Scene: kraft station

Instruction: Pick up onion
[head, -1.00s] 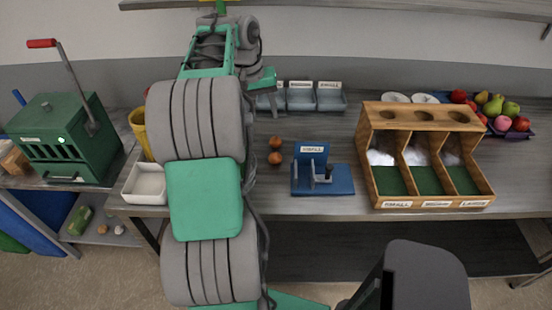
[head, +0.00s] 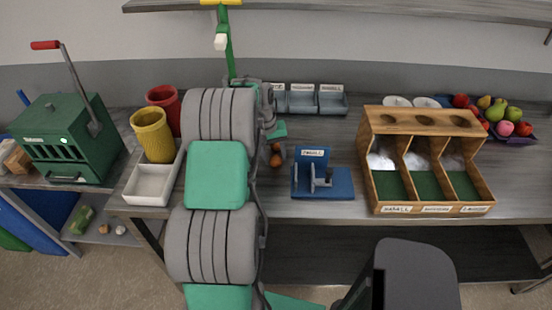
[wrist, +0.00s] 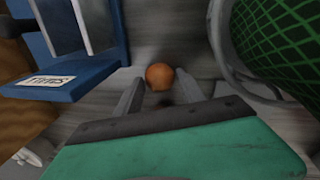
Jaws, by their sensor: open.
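A round orange-brown onion (wrist: 159,76) lies on the grey table in the wrist view, just ahead of and between the fingertips of my open gripper (wrist: 160,86). No finger visibly presses on it. In the head view, an onion (head: 276,160) shows beside my arm, left of the blue device. A second onion close behind it is partly covered. My arm hides most of the gripper in the head view.
The blue device (head: 328,190) stands close to the right in the head view. Green mesh (wrist: 278,45) in a grey rim is close to the gripper's right in the wrist view. A wooden divided bin (head: 410,208), grey trays (head: 332,103) and a white tray (head: 150,186) stand around.

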